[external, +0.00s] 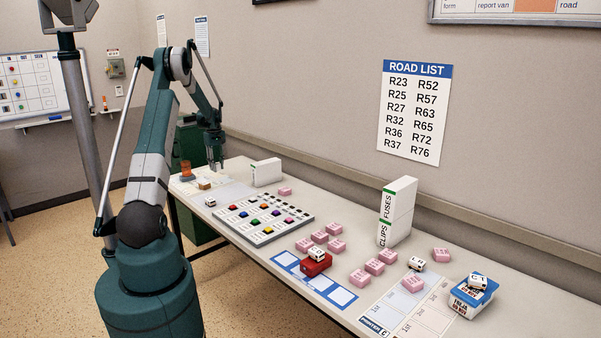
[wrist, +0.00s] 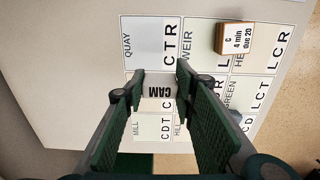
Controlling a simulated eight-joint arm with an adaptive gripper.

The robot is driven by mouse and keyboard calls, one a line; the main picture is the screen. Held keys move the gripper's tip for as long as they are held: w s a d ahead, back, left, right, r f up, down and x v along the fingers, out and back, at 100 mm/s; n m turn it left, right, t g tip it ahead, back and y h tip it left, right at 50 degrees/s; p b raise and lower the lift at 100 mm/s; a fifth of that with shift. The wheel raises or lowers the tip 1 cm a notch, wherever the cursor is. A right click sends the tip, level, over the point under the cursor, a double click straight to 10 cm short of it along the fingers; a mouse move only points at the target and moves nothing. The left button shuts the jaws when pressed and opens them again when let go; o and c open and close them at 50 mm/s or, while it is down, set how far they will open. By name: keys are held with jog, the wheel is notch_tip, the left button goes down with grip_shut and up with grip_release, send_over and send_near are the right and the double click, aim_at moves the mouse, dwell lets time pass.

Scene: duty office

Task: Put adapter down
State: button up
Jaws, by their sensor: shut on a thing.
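My gripper (external: 215,166) hangs fingers-down over the far end of the table in the external view. In the wrist view my gripper (wrist: 160,76) has its fingertips on both sides of a small pale block (wrist: 159,90) with dark upside-down lettering, and is shut on it. This block appears to be the adapter; its lower part is hidden by the fingers and the angle. Below it is a mat (wrist: 146,43) of labelled cells, including QUAY, WEIR, GREEN and MILL. I cannot tell whether the block touches the mat.
In the external view, an orange item (external: 186,170), a white box (external: 266,172) and a button panel (external: 262,217) are nearby. Pink blocks (external: 374,266) lie farther along the table.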

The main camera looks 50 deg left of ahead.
aim_at(219, 179)
jog(key=shift+f, duration=0.75)
jog(key=shift+f, duration=1.85)
jog(key=shift+f+b, duration=0.2)
jog(key=shift+b, duration=0.15)
jog(key=o, duration=0.8)
jog(key=shift+c, duration=0.2)
jog(key=shift+r, duration=0.15)
notch_tip(219, 179, up, 12)
jog(key=shift+r+p, duration=0.1)
jog(key=shift+p, duration=0.6)
